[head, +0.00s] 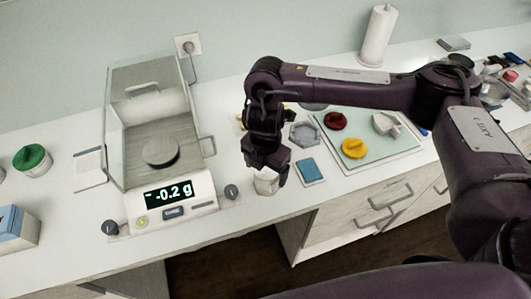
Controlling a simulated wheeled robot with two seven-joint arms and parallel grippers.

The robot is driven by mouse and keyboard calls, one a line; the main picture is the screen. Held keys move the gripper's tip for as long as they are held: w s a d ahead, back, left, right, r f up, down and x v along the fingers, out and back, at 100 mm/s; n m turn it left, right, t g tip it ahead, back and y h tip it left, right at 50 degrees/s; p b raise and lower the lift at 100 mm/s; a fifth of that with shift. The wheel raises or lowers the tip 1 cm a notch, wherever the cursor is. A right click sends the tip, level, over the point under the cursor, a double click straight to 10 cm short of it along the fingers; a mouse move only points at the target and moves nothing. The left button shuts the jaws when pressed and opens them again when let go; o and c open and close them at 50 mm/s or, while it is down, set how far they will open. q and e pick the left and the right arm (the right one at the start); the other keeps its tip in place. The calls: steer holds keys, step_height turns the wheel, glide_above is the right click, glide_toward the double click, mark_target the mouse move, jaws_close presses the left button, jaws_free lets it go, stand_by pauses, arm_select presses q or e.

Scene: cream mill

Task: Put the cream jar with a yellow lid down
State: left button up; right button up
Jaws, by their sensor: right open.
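A small white jar (266,183) stands on the white counter just right of the scale, near the front edge. Its top is partly hidden by my right gripper (268,174), so I cannot tell whether a lid is on it. My right gripper points down over the jar, with its open fingers beside it. A yellow lid-like piece with a raised grip (353,148) lies on the pale green mat (385,152). My left gripper is not in view.
The glass-cased scale (160,158) stands left and reads -0.2 g. A blue pad (308,171) and a grey hexagonal dish (304,134) are right of the jar. A dark red piece (335,121) lies on the mat. A green-lidded jar (33,160) stands far left.

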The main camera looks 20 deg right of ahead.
step_height(320, 180, up, 7)
stand_by(0.3)
steer(key=shift+s+f, duration=0.1)
steer(key=shift+f, duration=0.1)
stand_by(0.3)
